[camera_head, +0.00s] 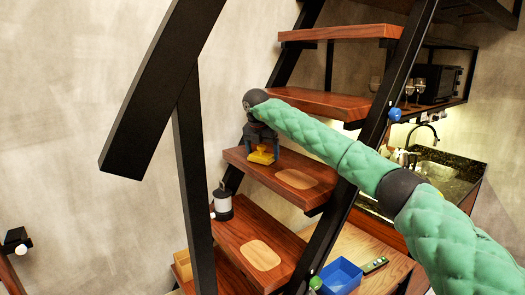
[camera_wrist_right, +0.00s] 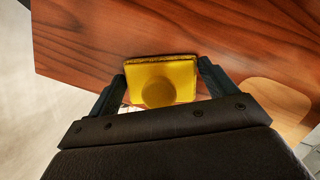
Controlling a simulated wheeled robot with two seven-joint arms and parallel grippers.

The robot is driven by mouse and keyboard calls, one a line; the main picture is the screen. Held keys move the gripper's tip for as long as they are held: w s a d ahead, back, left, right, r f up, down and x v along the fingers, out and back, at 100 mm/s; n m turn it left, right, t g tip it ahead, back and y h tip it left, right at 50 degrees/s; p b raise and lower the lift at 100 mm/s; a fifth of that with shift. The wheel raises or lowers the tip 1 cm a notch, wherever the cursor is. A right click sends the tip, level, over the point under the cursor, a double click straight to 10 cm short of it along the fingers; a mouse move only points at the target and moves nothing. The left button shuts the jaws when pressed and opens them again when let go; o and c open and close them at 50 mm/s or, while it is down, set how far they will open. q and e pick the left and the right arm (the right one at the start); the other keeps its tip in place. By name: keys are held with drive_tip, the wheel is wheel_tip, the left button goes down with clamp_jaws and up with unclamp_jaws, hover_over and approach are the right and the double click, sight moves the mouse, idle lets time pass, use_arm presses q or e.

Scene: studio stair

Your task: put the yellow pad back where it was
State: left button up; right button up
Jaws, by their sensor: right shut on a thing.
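The yellow pad (camera_head: 262,155) is at the left part of a wooden stair tread (camera_head: 258,171), under my right gripper (camera_head: 262,147). In the right wrist view the pad (camera_wrist_right: 160,82) is a yellow square with a round knob, and it sits between the two fingers of my right gripper (camera_wrist_right: 160,85). The gripper is shut on it. I cannot tell whether the pad touches the tread or hangs just above it. A pale rounded patch (camera_head: 296,179) lies on the same tread, right of the pad. My left gripper is not in view.
The tread below holds a lantern (camera_head: 222,202) and another pale patch (camera_head: 260,255). A blue bin (camera_head: 341,276) and a remote-like object (camera_head: 374,265) lie on a wooden surface at lower right. Black stair beams (camera_head: 190,170) flank the treads.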

sight(262, 146)
drive_tip(key=shift+f, duration=0.1)
drive_tip(key=o, duration=0.9)
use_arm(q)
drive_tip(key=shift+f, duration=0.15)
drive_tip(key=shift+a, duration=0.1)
use_arm(e)
drive_tip(key=shift+r, duration=0.25)
drive_tip(key=b+v, duration=0.4)
drive_tip(key=v, duration=0.1)
drive_tip(key=shift+r, duration=0.1)
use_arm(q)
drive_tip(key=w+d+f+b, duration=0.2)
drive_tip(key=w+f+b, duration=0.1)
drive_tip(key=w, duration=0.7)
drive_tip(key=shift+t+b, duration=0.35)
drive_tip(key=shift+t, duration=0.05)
use_arm(e)
drive_tip(key=v, duration=0.6)
drive_tip(key=shift+r, duration=0.35)
